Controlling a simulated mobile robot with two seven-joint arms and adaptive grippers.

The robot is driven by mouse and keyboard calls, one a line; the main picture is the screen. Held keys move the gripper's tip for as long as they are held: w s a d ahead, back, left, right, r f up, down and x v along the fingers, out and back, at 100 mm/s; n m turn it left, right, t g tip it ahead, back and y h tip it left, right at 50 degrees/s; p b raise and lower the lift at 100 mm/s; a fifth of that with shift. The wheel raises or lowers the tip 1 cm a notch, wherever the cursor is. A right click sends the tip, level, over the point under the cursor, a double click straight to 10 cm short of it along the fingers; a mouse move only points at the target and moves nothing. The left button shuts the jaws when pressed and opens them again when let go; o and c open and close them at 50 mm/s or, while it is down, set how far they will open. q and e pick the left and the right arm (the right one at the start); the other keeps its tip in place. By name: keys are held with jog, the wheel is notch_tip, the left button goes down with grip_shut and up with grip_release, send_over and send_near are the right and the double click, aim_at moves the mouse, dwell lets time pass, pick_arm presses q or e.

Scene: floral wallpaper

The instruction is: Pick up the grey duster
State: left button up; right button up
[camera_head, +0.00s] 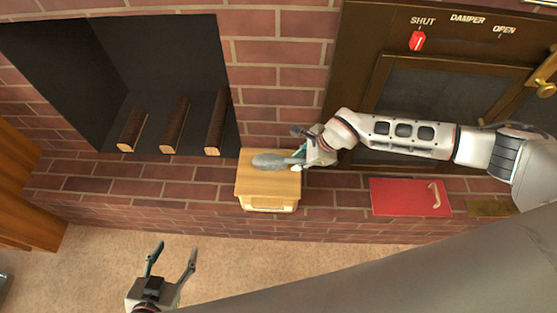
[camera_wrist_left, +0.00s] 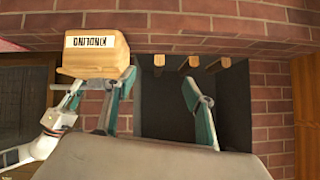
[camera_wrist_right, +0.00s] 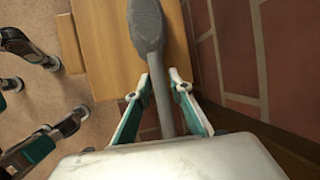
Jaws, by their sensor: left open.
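The grey duster (camera_head: 274,161) lies at the top of a wooden box (camera_head: 283,183). Its wide grey head and thin handle show in the right wrist view (camera_wrist_right: 147,28), with the head pointing away from my gripper. My right gripper (camera_head: 304,155) is at the handle end. In the right wrist view its fingers (camera_wrist_right: 160,80) stand close on both sides of the handle; whether they press on it I cannot tell. My left gripper (camera_head: 169,254) is open and empty, above the carpet, left of and below the box. The box also shows in the left wrist view (camera_wrist_left: 95,55).
A brick hearth ledge (camera_head: 331,190) runs behind and beside the box. A fireplace opening with logs (camera_head: 173,125) is at the left. A red panel with a handle (camera_head: 400,196) is right of the box. A brown damper panel (camera_head: 350,50) is behind. The carpet (camera_head: 235,270) is clear.

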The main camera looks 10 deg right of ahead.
aim_at(299, 158)
jog(key=c, duration=0.4)
jog(key=shift+r, duration=0.1)
grip_shut()
pick_arm(q)
jog(key=p+v, duration=0.1)
jog(key=p, duration=0.3)
jog(key=shift+s+d+r, duration=0.1)
jog(key=shift+s+r, duration=0.2)
pick_arm(e)
notch_tip(299, 158, up, 20)
